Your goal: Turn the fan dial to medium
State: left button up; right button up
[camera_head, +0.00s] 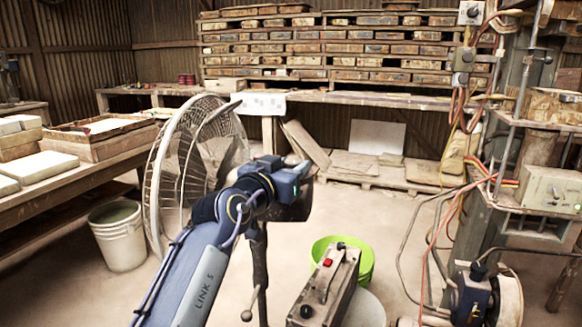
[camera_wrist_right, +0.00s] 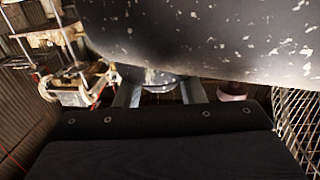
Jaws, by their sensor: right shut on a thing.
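The pedestal fan has a wire cage (camera_head: 180,165) in the head view, left of centre, and a dark motor housing (camera_head: 292,208) partly hidden behind my right gripper (camera_head: 303,174). In the right wrist view the paint-speckled housing (camera_wrist_right: 210,35) fills the top, and the cage (camera_wrist_right: 298,120) shows at the right edge. My right gripper's fingers (camera_wrist_right: 160,93) stand on either side of a small pale, round part under the housing, which looks like the fan dial (camera_wrist_right: 155,78). They are shut on it. Its markings and setting cannot be read. My left gripper is not in view.
A control box with a red button (camera_head: 328,263) and a green bucket (camera_head: 350,255) stand right of the fan pole (camera_head: 259,275). A white bucket (camera_head: 118,238) stands left of the cage. A workbench (camera_head: 75,185) lines the left. Cables hang near machinery on the right.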

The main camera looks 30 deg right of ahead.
jog(key=shift+r, duration=0.15)
dwell(0.3)
jog(key=o, duration=1)
jog(key=b+v, duration=0.1)
jog(key=v, duration=0.7)
jog(key=shift+w+d, duration=0.1)
